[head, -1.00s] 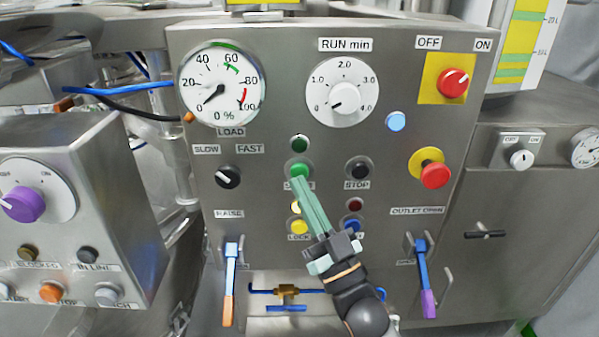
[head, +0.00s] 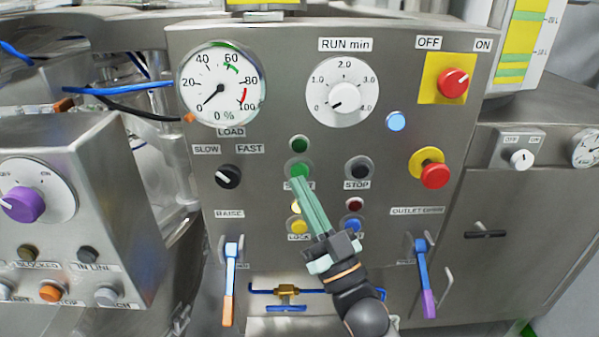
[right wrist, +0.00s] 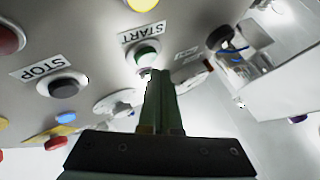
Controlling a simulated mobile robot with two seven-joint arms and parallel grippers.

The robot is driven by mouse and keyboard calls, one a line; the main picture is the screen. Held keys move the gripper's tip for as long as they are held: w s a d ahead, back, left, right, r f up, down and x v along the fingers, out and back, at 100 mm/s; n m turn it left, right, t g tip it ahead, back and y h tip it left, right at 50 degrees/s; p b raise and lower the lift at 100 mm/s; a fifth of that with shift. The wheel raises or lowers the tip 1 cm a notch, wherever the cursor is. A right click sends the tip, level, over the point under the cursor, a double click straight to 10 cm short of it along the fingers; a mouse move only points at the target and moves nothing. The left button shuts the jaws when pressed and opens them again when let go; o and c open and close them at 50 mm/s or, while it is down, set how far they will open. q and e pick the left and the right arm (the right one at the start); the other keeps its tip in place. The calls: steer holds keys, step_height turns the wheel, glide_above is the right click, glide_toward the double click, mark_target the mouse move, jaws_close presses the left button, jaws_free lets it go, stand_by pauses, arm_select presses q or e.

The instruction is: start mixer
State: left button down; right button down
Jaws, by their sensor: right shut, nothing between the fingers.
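The mixer's control panel (head: 270,200) fills the middle of the head view. The green START button (head: 299,170) sits below a dark green lamp (head: 300,143), with the black STOP button (head: 359,169) to its right. My right gripper (head: 299,182) has its long green fingers shut and empty, tips at the lower edge of the START button and covering part of its label. In the right wrist view the fingertips (right wrist: 161,72) are just below the green button (right wrist: 146,55). Whether they touch it I cannot tell. My left gripper is not in view.
A load gauge (head: 221,85) reads near 0 %. The run dial (head: 342,93), a red emergency button (head: 434,174) and a red OFF/ON switch (head: 453,83) are on the panel. Blue-handled levers (head: 231,270) hang low on both sides. A smaller cabinet (head: 85,190) stands left.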

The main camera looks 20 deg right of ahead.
steer(key=shift+w, duration=0.1)
steer(key=shift+w+d, duration=0.15)
steer(key=shift+w, duration=0.2)
steer(key=shift+w+d, duration=0.1)
steer(key=shift+w, duration=0.3)
stand_by(0.7)
stand_by(0.4)
steer(key=shift+s+a+p, duration=0.25)
steer(key=shift+s+p, duration=0.1)
steer(key=shift+s, duration=0.5)
steer(key=s, duration=0.2)
steer(key=s+a+p, duration=0.1)
steer(key=s, duration=0.1)
steer(key=shift+s+a, duration=0.2)
steer(key=shift+s, duration=0.2)
stand_by(0.4)
